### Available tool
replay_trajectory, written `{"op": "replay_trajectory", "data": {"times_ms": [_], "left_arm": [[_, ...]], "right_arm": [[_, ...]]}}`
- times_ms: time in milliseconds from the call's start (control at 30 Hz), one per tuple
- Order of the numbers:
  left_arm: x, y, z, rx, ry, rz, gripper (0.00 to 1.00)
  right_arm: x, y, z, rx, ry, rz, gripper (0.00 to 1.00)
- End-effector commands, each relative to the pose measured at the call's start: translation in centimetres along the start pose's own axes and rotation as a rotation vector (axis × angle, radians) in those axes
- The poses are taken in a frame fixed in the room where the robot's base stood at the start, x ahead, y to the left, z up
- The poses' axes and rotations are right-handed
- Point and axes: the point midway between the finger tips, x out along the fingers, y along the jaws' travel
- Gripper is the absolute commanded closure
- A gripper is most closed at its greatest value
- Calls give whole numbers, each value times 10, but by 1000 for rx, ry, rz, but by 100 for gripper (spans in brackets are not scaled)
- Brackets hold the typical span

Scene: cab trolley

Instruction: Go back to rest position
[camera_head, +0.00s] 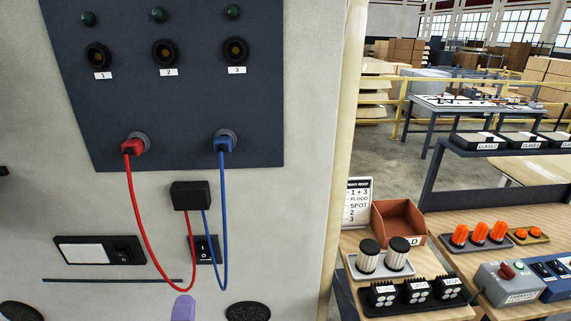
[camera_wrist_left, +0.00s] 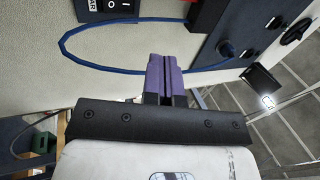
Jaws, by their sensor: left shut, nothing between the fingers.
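My left gripper (camera_head: 183,308) shows only as a purple fingertip at the bottom edge of the head view, in front of the pale cab wall and below the rocker switch (camera_head: 204,249). In the left wrist view its purple fingers (camera_wrist_left: 167,78) are together with nothing between them. The blue cable (camera_wrist_left: 75,57) loops behind them, apart from the fingers as far as I can tell. My right gripper is in neither view.
A dark panel (camera_head: 190,105) has a red plug (camera_head: 133,146) and a blue plug (camera_head: 222,144). Their cables hang from a black box (camera_head: 190,195). At right, a wooden bench (camera_head: 430,312) holds filters, lamps and a brown bin (camera_head: 398,220).

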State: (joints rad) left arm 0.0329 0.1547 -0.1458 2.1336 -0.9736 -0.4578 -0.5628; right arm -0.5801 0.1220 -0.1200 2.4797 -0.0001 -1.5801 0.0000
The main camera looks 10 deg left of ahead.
Motion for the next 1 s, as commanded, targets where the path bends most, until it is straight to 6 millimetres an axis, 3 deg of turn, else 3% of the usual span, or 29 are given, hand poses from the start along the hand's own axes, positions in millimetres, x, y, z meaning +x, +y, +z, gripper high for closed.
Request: {"op": "replay_trajectory", "data": {"times_ms": [233, 433, 533, 700, 1000], "left_arm": [[-13, 38, 37, -424, -294, 239, 100], [-52, 64, 37, -852, -540, 541, 100], [-95, 81, 26, -996, -643, 754, 100], [-190, 101, 9, -1066, -732, 1104, 100], [-300, 122, 18, -1017, -852, 1315, 100]], "right_arm": [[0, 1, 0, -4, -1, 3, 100], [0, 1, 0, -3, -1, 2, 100], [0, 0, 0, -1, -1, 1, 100], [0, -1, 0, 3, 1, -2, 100], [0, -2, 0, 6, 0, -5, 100]]}}
